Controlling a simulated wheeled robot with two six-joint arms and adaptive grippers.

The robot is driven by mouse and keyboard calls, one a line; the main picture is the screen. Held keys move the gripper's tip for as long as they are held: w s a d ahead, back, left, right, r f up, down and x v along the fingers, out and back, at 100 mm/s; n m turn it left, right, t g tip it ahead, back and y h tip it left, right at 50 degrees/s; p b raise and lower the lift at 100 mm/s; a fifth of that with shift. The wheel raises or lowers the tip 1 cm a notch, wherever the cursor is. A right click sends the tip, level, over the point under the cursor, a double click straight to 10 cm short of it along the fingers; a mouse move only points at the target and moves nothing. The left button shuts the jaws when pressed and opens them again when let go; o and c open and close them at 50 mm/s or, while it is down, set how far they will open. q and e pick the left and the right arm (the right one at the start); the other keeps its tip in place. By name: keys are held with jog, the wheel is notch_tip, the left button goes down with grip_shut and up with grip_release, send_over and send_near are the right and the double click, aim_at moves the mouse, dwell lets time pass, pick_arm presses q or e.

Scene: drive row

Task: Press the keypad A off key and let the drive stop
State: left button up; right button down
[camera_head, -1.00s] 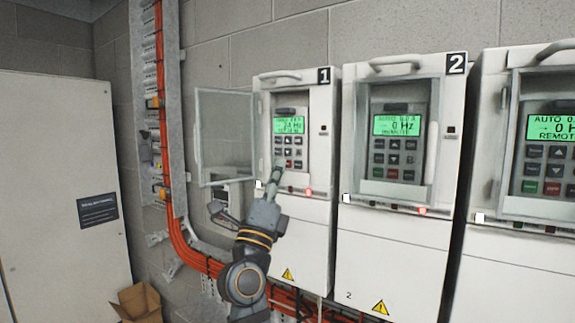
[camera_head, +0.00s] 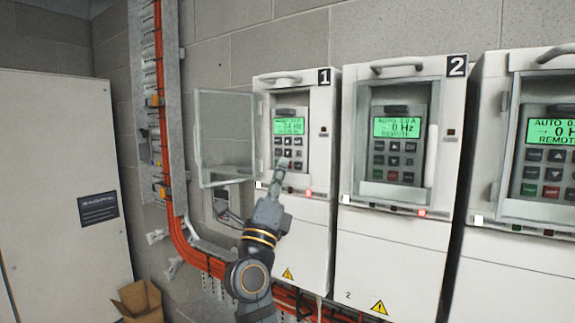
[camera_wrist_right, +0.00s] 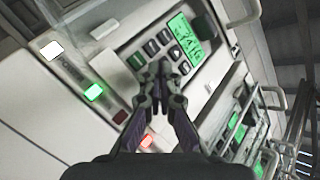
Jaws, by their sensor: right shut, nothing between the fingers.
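The keypad (camera_head: 291,140) with a lit green display sits in drive 1 (camera_head: 313,228), behind its opened clear door. The display number is hard to read but ends in Hz. My right gripper (camera_head: 282,165) is shut and empty, with its tips at the lower keys. In the right wrist view the closed fingertips (camera_wrist_right: 162,70) overlap the keypad (camera_wrist_right: 185,48). I cannot tell whether the tips touch a key. My left gripper is out of view.
The clear door (camera_head: 226,137) stands open to the left. Drive 2 (camera_head: 395,245) and a third drive (camera_head: 525,270) stand to the right, covers shut. Orange cables (camera_head: 181,235) run down the left side. A cardboard box (camera_head: 140,300) is below. White, green and red lamps (camera_wrist_right: 95,92) are lit under the keypad.

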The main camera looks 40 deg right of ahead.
jog(key=shift+d, duration=0.15)
dwell(0.3)
jog(key=shift+s+a+f, duration=0.1)
jog(key=shift+s+a, duration=0.05)
jog(key=shift+a, duration=0.3)
jog(key=shift+s+a, duration=0.15)
jog(key=shift+a, duration=0.2)
jog(key=a+b, duration=0.1)
jog(key=b, duration=0.2)
jog(key=s+a+b, duration=0.1)
jog(key=a+b, duration=0.1)
jog(key=b, duration=0.2)
jog(key=s+a+b, duration=0.1)
jog(key=b, duration=0.3)
jog(key=shift+a, duration=0.3)
